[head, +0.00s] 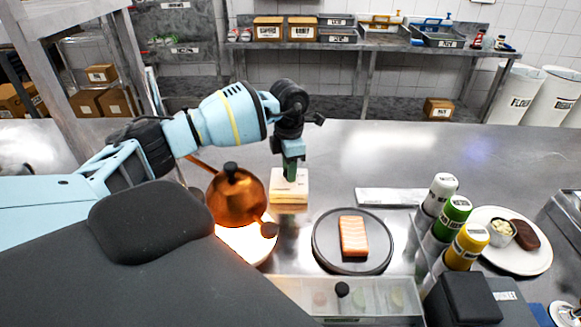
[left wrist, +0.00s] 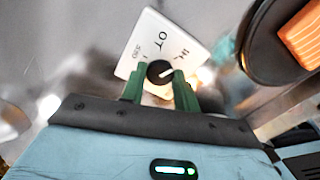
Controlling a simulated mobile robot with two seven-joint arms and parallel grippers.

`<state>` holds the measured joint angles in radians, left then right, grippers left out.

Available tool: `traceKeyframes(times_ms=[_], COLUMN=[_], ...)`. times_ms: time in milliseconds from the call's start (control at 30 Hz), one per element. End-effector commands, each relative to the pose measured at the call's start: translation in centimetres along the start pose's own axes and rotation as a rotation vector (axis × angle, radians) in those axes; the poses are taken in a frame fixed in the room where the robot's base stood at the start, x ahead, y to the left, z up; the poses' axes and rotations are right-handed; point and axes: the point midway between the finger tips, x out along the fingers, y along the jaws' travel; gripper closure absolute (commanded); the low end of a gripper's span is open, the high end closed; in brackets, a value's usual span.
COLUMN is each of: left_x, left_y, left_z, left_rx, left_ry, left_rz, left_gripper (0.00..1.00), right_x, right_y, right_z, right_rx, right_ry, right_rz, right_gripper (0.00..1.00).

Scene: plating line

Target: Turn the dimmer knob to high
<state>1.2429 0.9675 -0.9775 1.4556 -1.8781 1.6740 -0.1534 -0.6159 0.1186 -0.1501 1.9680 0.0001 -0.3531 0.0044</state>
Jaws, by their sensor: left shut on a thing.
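The dimmer knob (left wrist: 160,72) is a round black knob with a pale pointer line, on a white dimmer box (left wrist: 150,38) with printed marks. My left gripper (left wrist: 160,90) has its green fingers on either side of the knob, shut on it. In the head view the left gripper (head: 290,170) points straight down at the white dimmer box (head: 289,190), and its fingers hide the knob there. In the left wrist view the pointer line slants toward the upper right, toward the mark that seems to read HI. My right gripper is not in view.
A copper heat lamp (head: 236,196) glows just left of the dimmer box. A dark plate (head: 325,258) with a salmon piece (head: 353,236) lies to the front right. Labelled bottles (head: 455,215) and a white plate (head: 540,262) stand farther right. The counter behind is clear.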

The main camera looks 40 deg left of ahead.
Motion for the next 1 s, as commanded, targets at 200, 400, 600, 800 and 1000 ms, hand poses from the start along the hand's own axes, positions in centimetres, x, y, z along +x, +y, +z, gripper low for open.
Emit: traceKeyframes(times_ms=[200,400,600,800,1000], left_x=[-0.15,-0.19,-0.21,-0.22,-0.12], left_y=[0.08,0.07,0.07,0.07,0.04], left_z=[0.02,0.03,0.03,0.03,0.01], left_rx=[0.065,0.086,0.088,0.087,0.087], left_ry=[-0.003,-0.004,-0.004,-0.004,-0.002], left_rz=[0.002,0.002,0.003,0.003,0.002], left_gripper=[0.92,0.92,0.92,0.62,0.48], right_x=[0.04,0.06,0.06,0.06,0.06], right_y=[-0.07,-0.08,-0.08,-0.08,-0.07], right_z=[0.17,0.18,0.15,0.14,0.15], right_rx=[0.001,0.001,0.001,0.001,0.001], right_ry=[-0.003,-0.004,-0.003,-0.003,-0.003], right_rz=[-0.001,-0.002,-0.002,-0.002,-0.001], right_gripper=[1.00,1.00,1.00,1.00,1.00])
